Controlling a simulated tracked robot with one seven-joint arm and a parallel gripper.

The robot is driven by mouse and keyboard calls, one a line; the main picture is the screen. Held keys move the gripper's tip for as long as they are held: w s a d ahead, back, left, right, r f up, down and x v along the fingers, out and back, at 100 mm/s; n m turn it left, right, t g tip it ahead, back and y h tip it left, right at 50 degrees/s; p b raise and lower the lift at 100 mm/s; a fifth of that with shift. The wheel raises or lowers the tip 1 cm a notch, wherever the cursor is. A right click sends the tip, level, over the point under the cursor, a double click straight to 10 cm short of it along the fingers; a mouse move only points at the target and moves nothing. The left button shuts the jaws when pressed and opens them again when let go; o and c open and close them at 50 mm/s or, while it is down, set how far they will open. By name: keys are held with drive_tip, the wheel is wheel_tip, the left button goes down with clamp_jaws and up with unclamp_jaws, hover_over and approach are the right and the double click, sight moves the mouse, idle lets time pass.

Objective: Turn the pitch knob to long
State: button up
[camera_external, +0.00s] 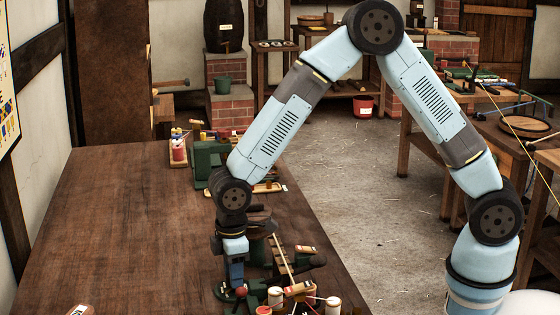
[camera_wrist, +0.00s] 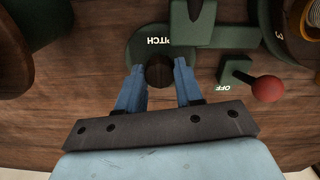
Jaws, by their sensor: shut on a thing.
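The pitch knob (camera_wrist: 160,73) is a dark round knob on a round green plate (camera_wrist: 136,52) lettered PITCH, in the wrist view. My gripper (camera_wrist: 160,80) has its two blue fingers on either side of the knob, shut on it. In the external view my gripper (camera_external: 236,279) points straight down at the green plate (camera_external: 222,292) near the front of the bench; the knob itself is hidden there. No long mark or pointer on the knob can be made out.
A red ball-ended lever (camera_wrist: 267,88) beside an OFF label stands close to the right of my gripper in the wrist view. Green machine parts (camera_wrist: 205,28) lie beyond the plate. Spools and pots (camera_external: 333,304) crowd the right; the wooden bench (camera_external: 120,230) is clear at left.

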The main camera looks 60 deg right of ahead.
drive_tip(key=o, duration=1)
drive_tip(key=shift+o, duration=0.2)
drive_tip(key=shift+r, duration=0.1)
wheel_tip(320, 180, up, 14)
drive_tip(key=shift+f, duration=0.25)
